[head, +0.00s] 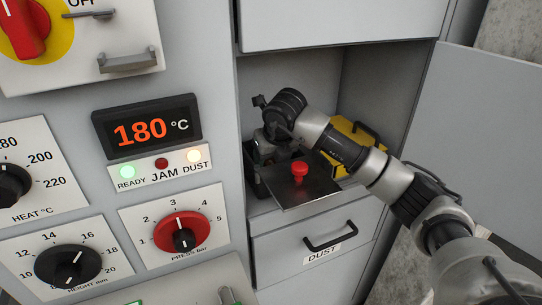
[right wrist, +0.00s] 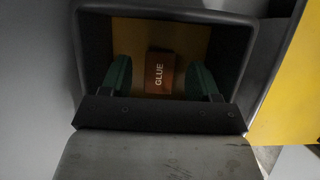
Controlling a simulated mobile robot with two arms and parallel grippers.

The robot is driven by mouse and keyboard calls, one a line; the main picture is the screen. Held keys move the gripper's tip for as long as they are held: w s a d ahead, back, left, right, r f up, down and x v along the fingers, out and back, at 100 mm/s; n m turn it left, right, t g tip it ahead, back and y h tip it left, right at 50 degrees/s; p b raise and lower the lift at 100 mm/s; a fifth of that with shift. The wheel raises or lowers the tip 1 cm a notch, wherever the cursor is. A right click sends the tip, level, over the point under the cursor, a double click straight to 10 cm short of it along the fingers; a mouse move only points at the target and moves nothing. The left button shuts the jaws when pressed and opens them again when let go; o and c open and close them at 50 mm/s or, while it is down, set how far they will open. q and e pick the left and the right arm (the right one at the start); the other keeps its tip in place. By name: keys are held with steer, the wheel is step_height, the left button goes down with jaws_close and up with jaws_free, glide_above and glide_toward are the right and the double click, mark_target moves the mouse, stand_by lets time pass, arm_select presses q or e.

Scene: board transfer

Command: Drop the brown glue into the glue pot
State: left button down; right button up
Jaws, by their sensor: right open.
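The brown glue is a block (right wrist: 161,73) lettered "GLUE", seen in the right wrist view. It appears to lie inside the dark-walled glue pot (right wrist: 240,60), over an amber bottom. My right gripper (right wrist: 162,82) is open; its green fingertips stand left and right of the block with gaps, and nothing is held. In the head view my right arm reaches into the open cabinet, and its wrist hides the fingers and most of the pot. A metal plate with a red knob (head: 299,171) sits in front of the pot. My left gripper is out of view.
A yellow box (head: 344,165) with a dark handle stands right of the pot, close behind my arm. The cabinet door (head: 480,130) is open on the right. A "DUST" drawer (head: 310,270) is shut below. The control panel with a "180 °C" display (head: 148,127) is at left.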

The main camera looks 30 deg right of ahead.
steer(key=shift+s+a+f, duration=0.1)
steer(key=shift+s+f, duration=0.05)
steer(key=shift+f, duration=0.3)
steer(key=v, duration=0.9)
steer(key=shift+w+r+p, duration=0.25)
steer(key=shift+w+p, duration=0.05)
steer(key=shift+p, duration=0.05)
